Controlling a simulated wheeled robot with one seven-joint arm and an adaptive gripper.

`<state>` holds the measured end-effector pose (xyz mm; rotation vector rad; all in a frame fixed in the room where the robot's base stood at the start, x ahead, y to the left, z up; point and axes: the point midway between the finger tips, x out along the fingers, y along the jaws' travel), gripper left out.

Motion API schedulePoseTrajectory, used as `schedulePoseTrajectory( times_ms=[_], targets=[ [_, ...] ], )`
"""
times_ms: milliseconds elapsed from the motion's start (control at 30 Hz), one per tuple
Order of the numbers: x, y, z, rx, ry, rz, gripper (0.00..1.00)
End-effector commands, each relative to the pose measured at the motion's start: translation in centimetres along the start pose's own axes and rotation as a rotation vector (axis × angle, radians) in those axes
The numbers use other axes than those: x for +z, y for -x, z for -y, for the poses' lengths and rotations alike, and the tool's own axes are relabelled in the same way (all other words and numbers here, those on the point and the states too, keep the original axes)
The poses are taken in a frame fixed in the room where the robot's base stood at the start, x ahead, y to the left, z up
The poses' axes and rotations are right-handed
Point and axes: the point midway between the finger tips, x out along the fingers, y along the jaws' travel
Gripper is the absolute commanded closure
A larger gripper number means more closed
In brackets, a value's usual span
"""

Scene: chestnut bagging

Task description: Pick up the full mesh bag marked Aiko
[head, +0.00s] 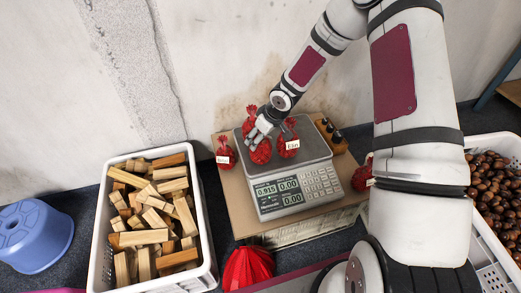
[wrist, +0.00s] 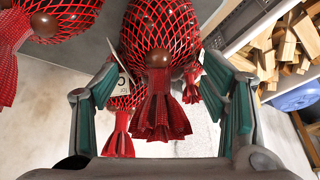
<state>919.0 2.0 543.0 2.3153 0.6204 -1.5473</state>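Several full red mesh bags are in the head view. One bag (head: 261,154) sits on the scale (head: 318,153) under my gripper (head: 262,136). Beside it on the right is a bag (head: 289,134) whose tag seems to read Elin. Another bag (head: 249,124) is behind my fingers. A tagged bag (head: 225,150) stands left of the scale; its tag is too small to read. No tag is clearly readable as Aiko. In the wrist view my gripper (wrist: 168,100) is open, its green-padded fingers either side of a bag's gathered red top (wrist: 160,118), with gaps on both sides.
A white crate of wood blocks (head: 207,250) is at the left and a crate of chestnuts (head: 488,262) at the right. A wooden block with dark knobs (head: 332,136) adjoins the scale. Another bag (head: 361,178) is partly hidden by my arm. A blue stool (head: 35,235) stands far left.

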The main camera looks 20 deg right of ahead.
Motion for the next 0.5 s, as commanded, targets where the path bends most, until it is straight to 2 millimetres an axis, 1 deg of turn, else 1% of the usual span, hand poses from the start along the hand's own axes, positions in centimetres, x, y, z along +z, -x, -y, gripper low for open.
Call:
schedulePoseTrajectory(
  times_ms=[33,233,267,500],
  targets=[
    [0.01,0.01,0.0,0.0,0.0,0.0,0.52],
    [0.04,-0.01,0.01,0.0,0.0,0.001,0.97],
    [0.05,-0.01,0.01,0.0,0.0,0.001,1.0],
    [0.02,0.01,0.01,0.0,0.0,0.0,1.0]
  ],
)
